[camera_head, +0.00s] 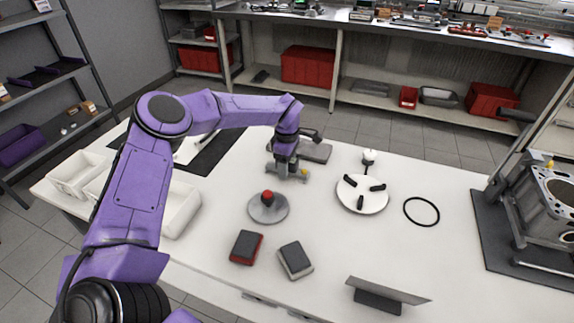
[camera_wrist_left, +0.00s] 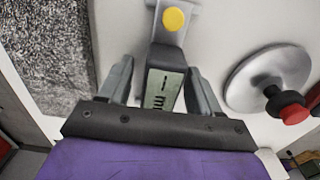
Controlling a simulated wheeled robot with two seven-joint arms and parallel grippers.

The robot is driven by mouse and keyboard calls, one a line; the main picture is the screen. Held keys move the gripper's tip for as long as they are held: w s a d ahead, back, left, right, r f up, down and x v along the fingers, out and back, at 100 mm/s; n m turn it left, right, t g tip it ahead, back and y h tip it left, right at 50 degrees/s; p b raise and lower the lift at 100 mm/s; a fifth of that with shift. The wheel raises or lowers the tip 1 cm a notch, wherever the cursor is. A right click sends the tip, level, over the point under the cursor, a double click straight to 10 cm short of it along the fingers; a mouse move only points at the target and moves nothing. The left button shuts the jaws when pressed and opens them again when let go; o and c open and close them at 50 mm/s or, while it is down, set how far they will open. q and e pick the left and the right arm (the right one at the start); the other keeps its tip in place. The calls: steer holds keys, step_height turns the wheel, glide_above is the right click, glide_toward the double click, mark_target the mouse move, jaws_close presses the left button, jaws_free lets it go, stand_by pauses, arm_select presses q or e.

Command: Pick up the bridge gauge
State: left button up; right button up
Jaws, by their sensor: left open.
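The bridge gauge (camera_head: 292,174) stands on the white table, a grey tool with a yellow round spot. In the left wrist view the gauge (camera_wrist_left: 164,88) shows a dark body with a small display, and a yellow disc on its grey bar. My left gripper (camera_head: 284,152) is above it, pointing down. In the left wrist view the open fingers of the left gripper (camera_wrist_left: 158,72) stand on either side of the gauge's body, with a gap visible at least on the left. The arm hides part of the gauge in the head view. My right gripper is not in view.
Close by is a grey disc with a red knob (camera_head: 268,207). A grey block (camera_head: 314,152) lies behind the gauge. A white round plate (camera_head: 361,194) with black pieces, a black ring (camera_head: 421,211) and an engine block (camera_head: 545,205) are to the right. White bins (camera_head: 180,212) stand left.

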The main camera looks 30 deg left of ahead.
arm_select(q)
steer(key=c, duration=1.2)
steer(key=shift+r, duration=0.15)
